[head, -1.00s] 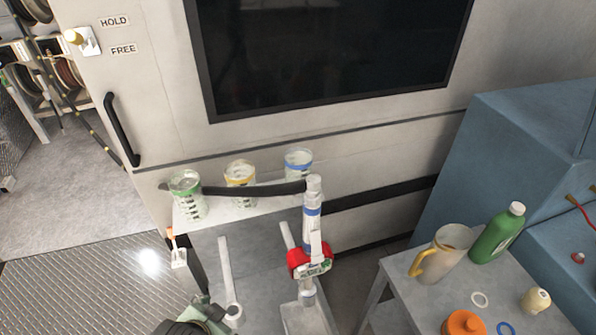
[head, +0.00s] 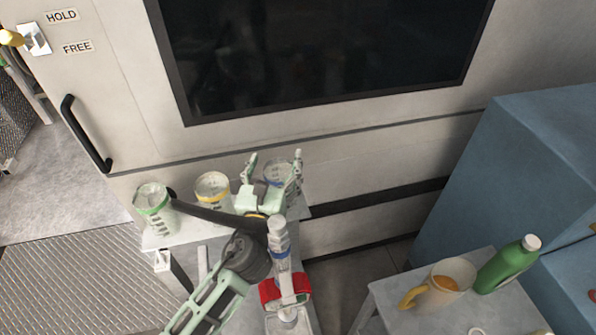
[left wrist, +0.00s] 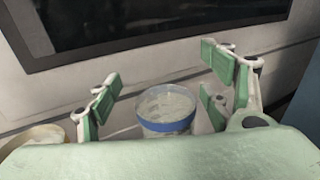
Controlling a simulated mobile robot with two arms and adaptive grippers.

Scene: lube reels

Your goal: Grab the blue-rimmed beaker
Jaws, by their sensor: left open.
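The blue-rimmed beaker (head: 280,173) stands at the right end of a small shelf against the wall, partly hidden by my left gripper (head: 275,160). That gripper is open, with one finger on either side of the beaker in the head view. In the left wrist view, the clear beaker with its blue band (left wrist: 167,112) shows between the spread fingers of the left gripper (left wrist: 164,78). Its lower part is hidden behind the gripper's pale green body. I cannot tell whether either finger touches it. My right gripper is not in view.
A yellow-rimmed beaker (head: 213,190) and a green-rimmed beaker (head: 153,200) stand to the left on the shelf (head: 160,240). A pitcher (head: 436,288) and green bottle (head: 508,265) are on the right table.

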